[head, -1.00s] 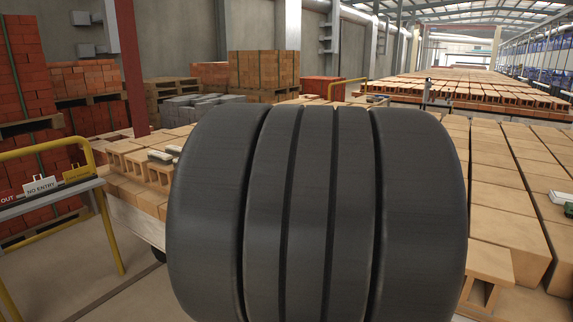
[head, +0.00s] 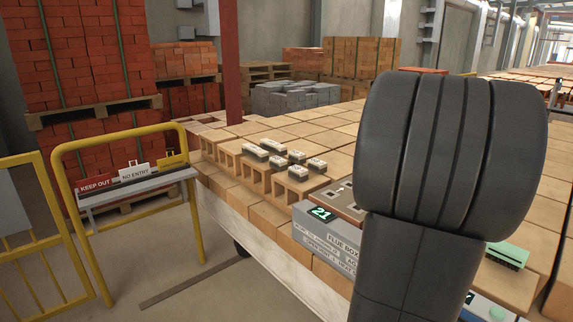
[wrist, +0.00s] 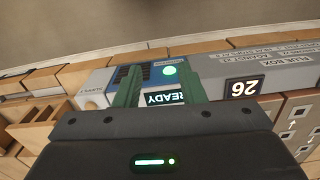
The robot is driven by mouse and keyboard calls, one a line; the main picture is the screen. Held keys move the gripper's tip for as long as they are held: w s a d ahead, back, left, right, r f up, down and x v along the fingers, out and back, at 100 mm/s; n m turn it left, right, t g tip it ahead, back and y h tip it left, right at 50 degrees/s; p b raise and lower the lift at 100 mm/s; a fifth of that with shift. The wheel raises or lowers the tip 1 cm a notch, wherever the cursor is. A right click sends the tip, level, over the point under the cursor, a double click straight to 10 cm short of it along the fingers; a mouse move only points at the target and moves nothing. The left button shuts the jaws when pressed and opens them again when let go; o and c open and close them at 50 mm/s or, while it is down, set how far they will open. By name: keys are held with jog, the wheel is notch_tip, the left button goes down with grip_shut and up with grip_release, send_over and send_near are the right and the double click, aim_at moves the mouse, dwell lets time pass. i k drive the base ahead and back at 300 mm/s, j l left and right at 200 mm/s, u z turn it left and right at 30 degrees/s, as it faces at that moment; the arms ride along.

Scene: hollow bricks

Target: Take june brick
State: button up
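No brick marked june can be picked out in either view. In the head view, several hollow tan bricks (head: 255,180) line the near edge of the stack, and several small pale-topped blocks (head: 297,173) stand on bricks there; any writing on them is too small to read. My gripper (wrist: 158,72) shows in the wrist view with two green fingers apart and nothing seen between them. In the head view my arm hides the gripper.
A grey flue box (head: 330,240) with a green 21 sits on the stack's near edge. A green-backed brush (head: 507,255) lies at right. A yellow barrier (head: 125,140) with KEEP OUT and NO ENTRY signs stands left.

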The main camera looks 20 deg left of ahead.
aim_at(295, 172)
jog(key=i+j+u, duration=0.15)
jog(key=i+j, duration=2)
jog(key=i, duration=0.05)
